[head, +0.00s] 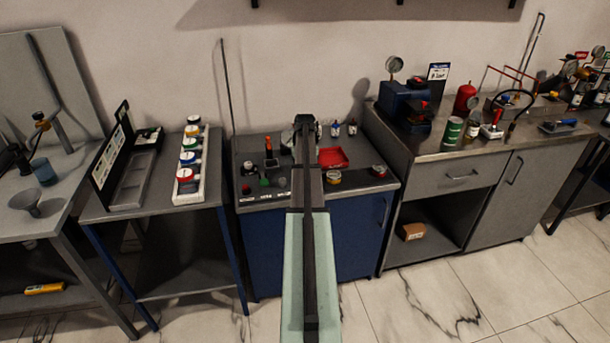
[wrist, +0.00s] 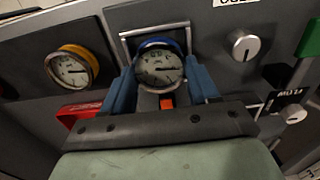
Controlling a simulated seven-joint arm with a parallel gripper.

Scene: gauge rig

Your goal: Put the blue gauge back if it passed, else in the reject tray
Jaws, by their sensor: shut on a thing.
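The blue gauge (wrist: 158,68), with a blue rim and a white dial, sits between the two blue fingers of my gripper (wrist: 160,85) in the wrist view. My gripper is shut on it. A dark needle shows on its dial, but the reading is too small to tell. In the head view my gripper (head: 304,128) is over the back of the test bench, and my arm hides much of what is there. A red tray (head: 333,158) lies on the bench just right of my arm. Whether the gauge is seated or lifted, I cannot tell.
A yellow-rimmed gauge (wrist: 72,68) stands near my gripper in the wrist view; a silver knob (wrist: 245,45) is on the other side. In the head view, a white rack (head: 188,190) with several coloured gauges stands on the left table.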

